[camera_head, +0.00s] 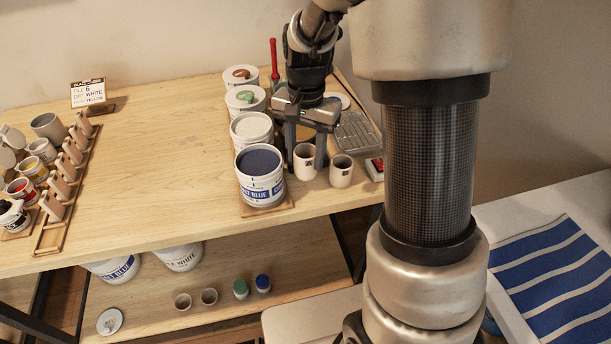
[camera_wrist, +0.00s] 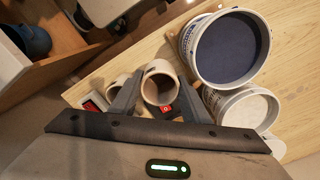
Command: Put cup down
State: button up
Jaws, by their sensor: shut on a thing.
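A small pale cup (camera_head: 304,168) is upright between the two fingers of my gripper (camera_head: 305,156), near the front right of the wooden table. In the wrist view the same cup (camera_wrist: 160,68) shows its open mouth, with a finger on each side and a small red mark near its lower rim. My gripper (camera_wrist: 160,86) is shut on it. The cup's base is at or very near the tabletop; I cannot tell whether it touches. A second, similar cup (camera_head: 341,173) stands just right of it; it also shows in the wrist view (camera_wrist: 117,88).
A cobalt blue paint bucket (camera_head: 262,188) stands close left of the held cup, with a white one (camera_head: 251,130) and others behind. A grey tray (camera_head: 357,137) and a red-and-white item (camera_head: 375,168) lie to the right. The table's middle (camera_head: 165,150) is clear.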

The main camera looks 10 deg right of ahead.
aim_at(305, 170)
jog(key=shift+f, duration=2.65)
jog(key=shift+f, duration=0.1)
jog(key=shift+f+b, duration=0.15)
jog(key=shift+b, duration=0.2)
jog(key=o, duration=1.1)
